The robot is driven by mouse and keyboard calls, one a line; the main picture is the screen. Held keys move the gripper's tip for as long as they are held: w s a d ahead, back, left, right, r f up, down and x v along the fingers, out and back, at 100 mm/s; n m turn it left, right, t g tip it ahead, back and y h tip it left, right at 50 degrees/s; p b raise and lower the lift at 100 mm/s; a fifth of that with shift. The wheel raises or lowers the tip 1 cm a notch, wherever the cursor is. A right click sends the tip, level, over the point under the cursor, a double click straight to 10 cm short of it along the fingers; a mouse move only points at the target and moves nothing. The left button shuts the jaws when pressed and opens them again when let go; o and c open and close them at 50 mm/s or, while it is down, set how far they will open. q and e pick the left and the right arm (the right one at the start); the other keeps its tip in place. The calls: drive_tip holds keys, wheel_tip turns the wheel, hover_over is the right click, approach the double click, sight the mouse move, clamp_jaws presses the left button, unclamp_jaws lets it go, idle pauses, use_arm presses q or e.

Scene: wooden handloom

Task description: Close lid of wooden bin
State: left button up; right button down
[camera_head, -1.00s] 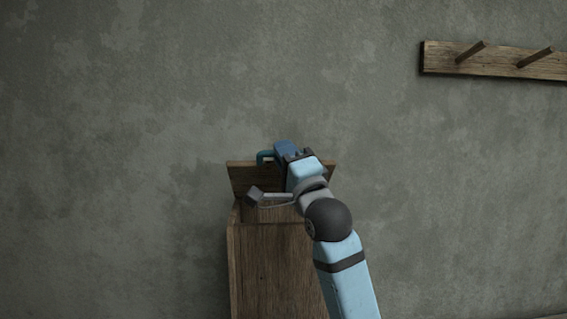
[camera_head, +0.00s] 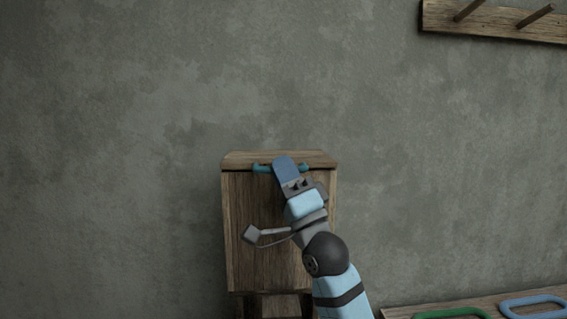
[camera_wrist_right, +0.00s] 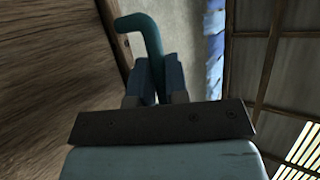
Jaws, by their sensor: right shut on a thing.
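The wooden bin (camera_head: 245,215) stands against the grey wall in the head view. Its wooden lid (camera_head: 300,157) lies down over the top of the bin, flat or nearly so. I cannot tell whether a small gap remains under it. A teal handle (camera_head: 260,168) sits at the lid's front edge. My right gripper (camera_head: 285,168) is at the handle, shut on it. The right wrist view shows the fingers (camera_wrist_right: 152,80) closed around the teal handle (camera_wrist_right: 143,30). My left gripper is not in view.
A wooden peg rack (camera_head: 490,22) hangs on the wall at the upper right. At the lower right, a wooden surface (camera_head: 400,312) carries a green loop (camera_head: 450,313) and a blue loop (camera_head: 530,305). The wall left of the bin is clear.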

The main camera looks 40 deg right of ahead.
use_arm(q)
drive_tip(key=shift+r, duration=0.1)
use_arm(e)
drive_tip(key=shift+w+f, duration=0.1)
drive_tip(key=shift+f, duration=0.25)
drive_tip(key=c, duration=1.4)
unclamp_jaws()
use_arm(q)
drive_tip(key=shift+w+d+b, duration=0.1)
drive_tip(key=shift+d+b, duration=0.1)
drive_tip(key=shift+b, duration=0.6)
use_arm(e)
drive_tip(key=v, duration=1.4)
drive_tip(key=shift+w, duration=0.1)
